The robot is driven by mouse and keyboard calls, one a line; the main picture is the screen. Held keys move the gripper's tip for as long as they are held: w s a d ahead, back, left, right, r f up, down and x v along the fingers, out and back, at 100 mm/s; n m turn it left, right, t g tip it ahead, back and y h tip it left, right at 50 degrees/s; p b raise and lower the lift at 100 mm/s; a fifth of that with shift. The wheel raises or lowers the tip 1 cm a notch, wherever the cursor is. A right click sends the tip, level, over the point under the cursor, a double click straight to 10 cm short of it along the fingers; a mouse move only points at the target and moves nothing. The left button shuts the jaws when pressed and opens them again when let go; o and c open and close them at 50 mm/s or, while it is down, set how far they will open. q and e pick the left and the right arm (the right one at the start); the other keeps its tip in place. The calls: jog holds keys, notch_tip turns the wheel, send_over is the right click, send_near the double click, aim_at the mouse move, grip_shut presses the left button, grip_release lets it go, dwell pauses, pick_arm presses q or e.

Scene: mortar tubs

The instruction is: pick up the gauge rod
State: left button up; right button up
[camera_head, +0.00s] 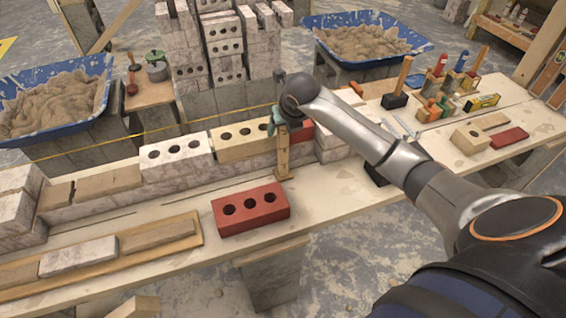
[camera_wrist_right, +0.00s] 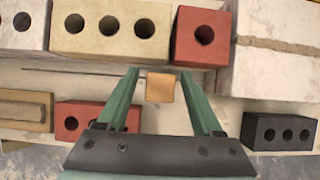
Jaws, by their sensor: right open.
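The gauge rod (camera_head: 282,158) is an upright, light wooden stick standing on the bench, just behind the red three-hole brick. In the right wrist view its square top end (camera_wrist_right: 160,88) shows between my gripper's fingers, with gaps on both sides. My right gripper (camera_head: 281,118) reaches down over the rod's upper part from the right. Its green fingers (camera_wrist_right: 160,76) are open on either side of the rod, not closed on it. The gripper and wrist hide the rod's top in the head view. My left gripper is not in view.
A red brick (camera_head: 251,207) lies in front of the rod. Behind it runs a brick course with a cream brick (camera_head: 240,142) and a small red piece (camera_wrist_right: 201,37). A dark brick (camera_wrist_right: 278,131) lies to the right. Bare bench (camera_head: 335,190) shows right of the red brick.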

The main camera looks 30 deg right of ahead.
jog(key=shift+x, duration=1.3)
jog(key=shift+c, duration=0.3)
grip_shut()
